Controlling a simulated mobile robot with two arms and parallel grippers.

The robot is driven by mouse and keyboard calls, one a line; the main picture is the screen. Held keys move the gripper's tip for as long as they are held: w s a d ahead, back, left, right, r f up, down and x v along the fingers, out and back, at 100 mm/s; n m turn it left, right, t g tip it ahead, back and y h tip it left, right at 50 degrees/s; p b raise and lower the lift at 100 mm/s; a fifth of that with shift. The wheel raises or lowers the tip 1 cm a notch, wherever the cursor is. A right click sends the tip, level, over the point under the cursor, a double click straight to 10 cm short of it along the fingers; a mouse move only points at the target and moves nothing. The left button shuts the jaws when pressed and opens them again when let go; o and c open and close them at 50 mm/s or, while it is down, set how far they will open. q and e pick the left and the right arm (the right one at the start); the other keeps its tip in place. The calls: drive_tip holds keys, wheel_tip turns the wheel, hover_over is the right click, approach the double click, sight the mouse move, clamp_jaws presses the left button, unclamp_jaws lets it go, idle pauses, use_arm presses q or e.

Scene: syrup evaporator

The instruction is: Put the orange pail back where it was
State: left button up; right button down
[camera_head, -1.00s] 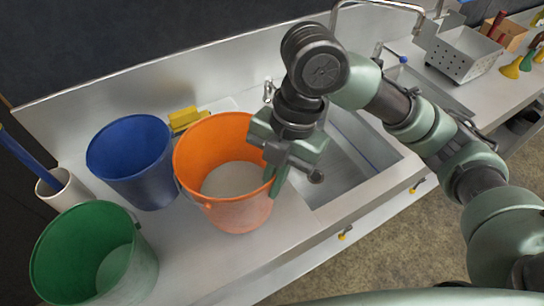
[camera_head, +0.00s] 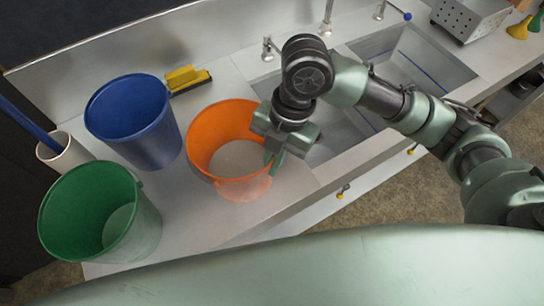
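The orange pail (camera_head: 215,140) is upright over the counter, just left of the sink, with pale contents inside. My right gripper (camera_head: 272,152) is at the right side of the pail's rim, with its fingers apparently closed on the wall there. The gripper body hides part of that rim. Whether the pail's base touches the counter is hard to tell. My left gripper is not in view.
A blue pail (camera_head: 145,135) and a green pail (camera_head: 140,215) stand to the left on the counter (camera_head: 190,220). A yellow brush (camera_head: 186,80) lies behind. A white tube holder (camera_head: 68,152) is at far left. The sink (camera_head: 420,62) is to the right.

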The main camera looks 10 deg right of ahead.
drive_tip(key=c, duration=1.6)
unclamp_jaws()
drive_tip(key=shift+s+f, duration=0.1)
drive_tip(key=shift+c, duration=0.2)
drive_tip(key=b+v, duration=0.1)
drive_tip(key=v, duration=1.1)
